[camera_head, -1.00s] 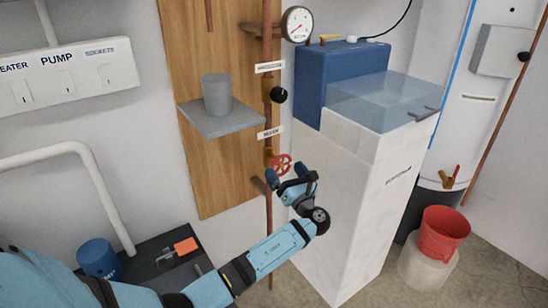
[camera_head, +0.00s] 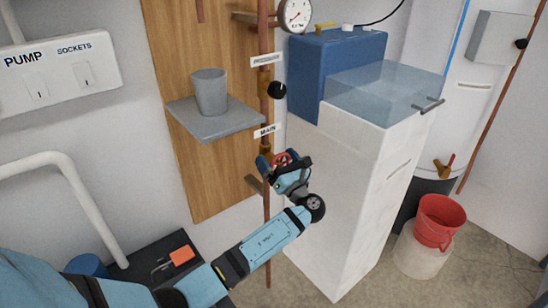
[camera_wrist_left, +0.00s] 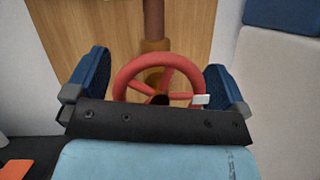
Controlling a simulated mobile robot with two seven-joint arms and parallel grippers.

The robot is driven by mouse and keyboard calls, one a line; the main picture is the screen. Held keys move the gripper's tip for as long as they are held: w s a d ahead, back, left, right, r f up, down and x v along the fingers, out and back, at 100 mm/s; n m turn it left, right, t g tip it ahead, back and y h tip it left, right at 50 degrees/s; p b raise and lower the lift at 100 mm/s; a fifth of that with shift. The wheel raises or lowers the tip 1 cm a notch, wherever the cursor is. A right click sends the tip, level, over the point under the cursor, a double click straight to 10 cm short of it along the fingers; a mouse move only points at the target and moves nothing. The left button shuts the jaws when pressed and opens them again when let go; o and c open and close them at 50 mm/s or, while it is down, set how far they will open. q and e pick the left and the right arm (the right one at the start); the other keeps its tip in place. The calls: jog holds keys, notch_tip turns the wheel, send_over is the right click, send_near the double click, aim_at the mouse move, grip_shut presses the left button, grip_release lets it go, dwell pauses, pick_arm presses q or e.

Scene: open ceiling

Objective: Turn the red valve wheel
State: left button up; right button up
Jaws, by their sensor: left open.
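The red valve wheel (camera_head: 283,159) sits on the copper pipe below the MAIN label in the head view, mostly hidden behind my left gripper (camera_head: 284,161). In the left wrist view the wheel (camera_wrist_left: 157,72) is seen nearly face-on, with spokes, a dark hub and a small white tab at its right rim. My left gripper's blue fingers (camera_wrist_left: 156,80) are open, one on each side of the wheel. Small gaps show between the fingers and the rim. My right gripper does not show.
A grey shelf with a cup (camera_head: 210,91) juts from the wooden board above left of the wheel. A white cabinet (camera_head: 345,200) stands close on the right, with a clear tank (camera_head: 385,90) on top. A black knob (camera_head: 277,90) and gauge (camera_head: 295,14) are higher on the pipe.

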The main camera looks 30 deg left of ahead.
pick_arm(q)
jog(key=c, duration=0.8)
jog(key=shift+n, duration=0.4)
jog(key=n+g+y, duration=0.1)
jog(key=n+g, duration=0.2)
jog(key=n, duration=0.2)
jog(key=shift+s+n+b, duration=0.1)
jog(key=shift+n+b, duration=0.3)
jog(key=shift+s+a+n+g, duration=0.1)
jog(key=shift+n+g, duration=1.1)
jog(key=shift+n, duration=0.5)
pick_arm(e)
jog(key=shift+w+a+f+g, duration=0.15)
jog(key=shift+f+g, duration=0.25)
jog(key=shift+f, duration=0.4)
pick_arm(q)
jog(key=shift+n, duration=0.3)
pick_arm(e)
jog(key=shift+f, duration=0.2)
